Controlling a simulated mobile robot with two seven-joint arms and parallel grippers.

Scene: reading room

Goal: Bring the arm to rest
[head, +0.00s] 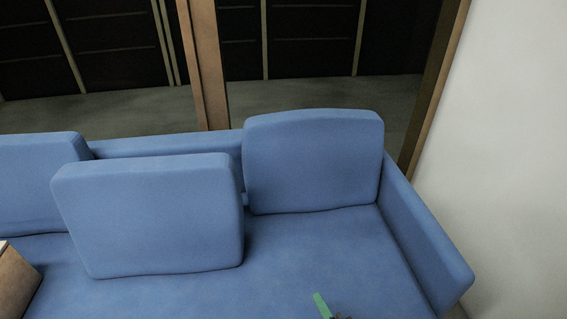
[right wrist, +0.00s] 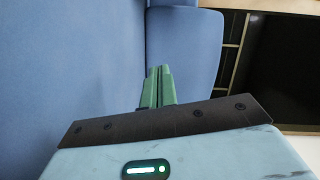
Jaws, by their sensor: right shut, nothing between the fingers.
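My right gripper (head: 322,304) shows at the bottom edge of the head view, only its green fingertip end in sight, in front of the blue sofa seat. In the right wrist view its two green fingers (right wrist: 159,88) lie side by side, shut, with nothing between them. Behind them is the blue upholstery of the sofa (right wrist: 80,70). The rest of my right arm is out of the head view. My left gripper is in neither view.
The blue sofa (head: 330,265) fills the lower head view. A loose cushion (head: 150,215) stands forward on its seat; another cushion (head: 313,160) leans at the back right. A brown box-like thing (head: 15,280) is at the left edge. A pale wall (head: 505,150) stands right.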

